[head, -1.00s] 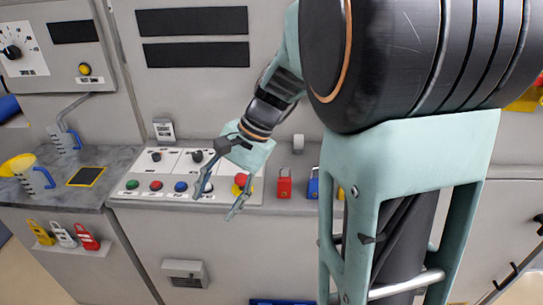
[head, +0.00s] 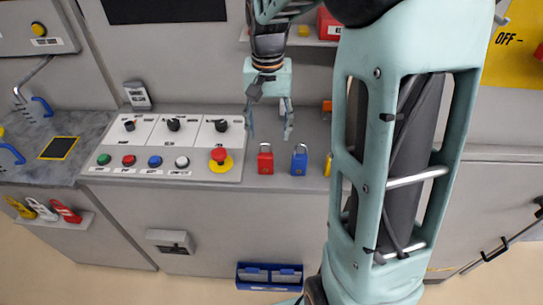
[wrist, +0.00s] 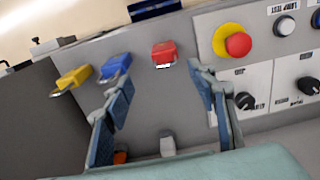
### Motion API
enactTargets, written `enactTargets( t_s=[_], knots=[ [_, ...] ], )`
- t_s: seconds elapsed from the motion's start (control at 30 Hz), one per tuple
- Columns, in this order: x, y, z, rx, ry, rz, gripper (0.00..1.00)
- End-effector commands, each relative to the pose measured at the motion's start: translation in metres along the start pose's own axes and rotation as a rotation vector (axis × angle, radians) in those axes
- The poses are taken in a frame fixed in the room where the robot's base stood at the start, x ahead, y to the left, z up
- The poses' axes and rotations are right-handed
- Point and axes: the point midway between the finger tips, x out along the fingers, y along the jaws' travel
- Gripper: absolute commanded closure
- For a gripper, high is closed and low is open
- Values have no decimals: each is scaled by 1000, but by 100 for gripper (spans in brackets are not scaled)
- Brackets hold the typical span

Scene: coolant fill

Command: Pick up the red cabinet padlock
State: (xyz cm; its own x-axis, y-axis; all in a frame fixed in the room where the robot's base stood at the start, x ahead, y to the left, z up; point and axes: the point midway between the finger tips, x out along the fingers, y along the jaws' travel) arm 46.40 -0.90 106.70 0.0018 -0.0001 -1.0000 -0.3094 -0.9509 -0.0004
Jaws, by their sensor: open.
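The red padlock (head: 265,160) stands upright on the grey ledge, just right of the red emergency button in the head view. It also shows in the wrist view (wrist: 164,53), beyond and between the fingers. A blue padlock (head: 299,161) stands just right of it in the head view. My gripper (head: 270,133) is open and empty, its fingers pointing down above and behind the red padlock in the picture. In the wrist view the fingers (wrist: 155,75) are spread wide with nothing between their tips.
A control panel (head: 165,146) with coloured buttons, knobs and a red emergency button (head: 220,157) lies left of the padlocks. A yellow padlock (wrist: 73,78) stands beyond the blue one, mostly hidden by my arm in the head view. A blue bin (head: 269,276) sits below.

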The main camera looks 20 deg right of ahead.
Motion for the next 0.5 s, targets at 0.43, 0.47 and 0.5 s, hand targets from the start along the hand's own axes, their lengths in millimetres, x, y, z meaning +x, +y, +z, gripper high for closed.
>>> enactTargets(
  t_s=[0.43,0.47,0.5],
  knots=[
    [55,-1,1,-1,-3,0,48],
    [57,-2,1,-1,-4,0,48],
    [61,-3,2,-1,-5,1,48]
  ],
)
